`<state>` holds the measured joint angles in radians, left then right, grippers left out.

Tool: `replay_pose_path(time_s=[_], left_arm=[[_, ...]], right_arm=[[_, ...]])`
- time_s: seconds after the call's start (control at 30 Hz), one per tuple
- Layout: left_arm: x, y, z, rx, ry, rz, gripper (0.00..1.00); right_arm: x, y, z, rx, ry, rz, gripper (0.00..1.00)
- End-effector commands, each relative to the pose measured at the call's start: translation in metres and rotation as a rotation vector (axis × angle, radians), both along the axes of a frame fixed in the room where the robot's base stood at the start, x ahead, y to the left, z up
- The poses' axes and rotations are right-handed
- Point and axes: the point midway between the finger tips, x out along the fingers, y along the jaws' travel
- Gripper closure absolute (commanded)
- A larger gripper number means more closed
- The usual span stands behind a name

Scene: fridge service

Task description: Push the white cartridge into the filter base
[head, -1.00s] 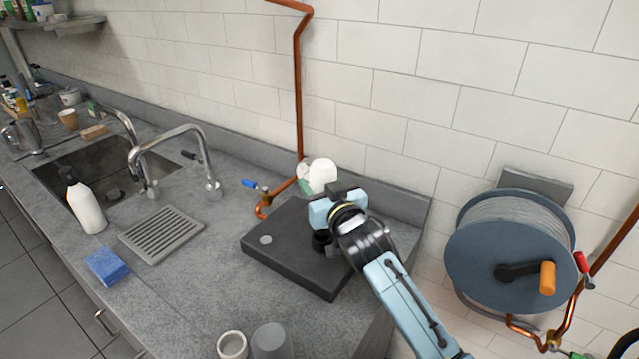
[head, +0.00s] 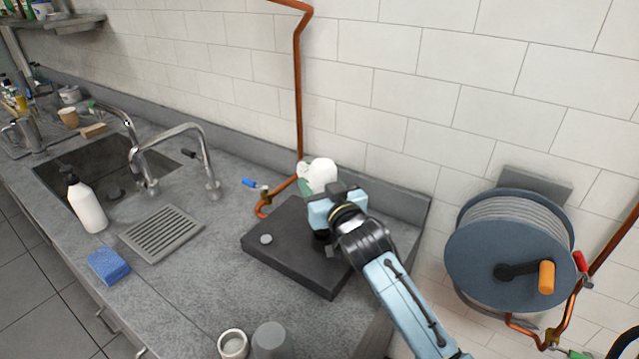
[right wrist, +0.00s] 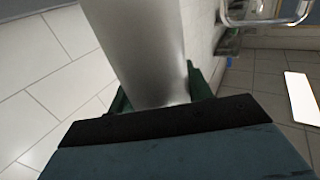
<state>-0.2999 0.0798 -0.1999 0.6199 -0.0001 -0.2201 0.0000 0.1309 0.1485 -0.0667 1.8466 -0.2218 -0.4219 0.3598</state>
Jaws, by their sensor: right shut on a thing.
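My right gripper (head: 318,190) is over the dark slab at the back right of the counter, its light blue body hiding much of what lies beyond. It is shut on the white cartridge (head: 323,171), whose rounded white part shows behind the gripper. In the right wrist view the cartridge (right wrist: 142,50) is a smooth pale cylinder between green fingers. A black round part (head: 320,241) shows just below the gripper on the slab; I cannot tell whether it is the filter base. Contact between cartridge and base is hidden. My left gripper is out of view.
A copper pipe (head: 299,110) with a blue-handled valve (head: 252,183) runs close by on the left. A hose reel (head: 510,255) hangs on the right. Two cups (head: 232,345) (head: 270,342) stand at the front edge.

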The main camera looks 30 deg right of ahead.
Motion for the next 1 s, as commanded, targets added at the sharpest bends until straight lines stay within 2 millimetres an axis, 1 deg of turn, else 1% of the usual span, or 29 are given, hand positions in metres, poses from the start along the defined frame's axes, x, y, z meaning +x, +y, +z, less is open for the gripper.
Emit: replay_pose_path(time_s=[1.0], left_arm=[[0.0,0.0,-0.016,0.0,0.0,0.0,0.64]], right_arm=[[0.0,0.0,-0.025,0.0,-0.003,0.0,0.85]])
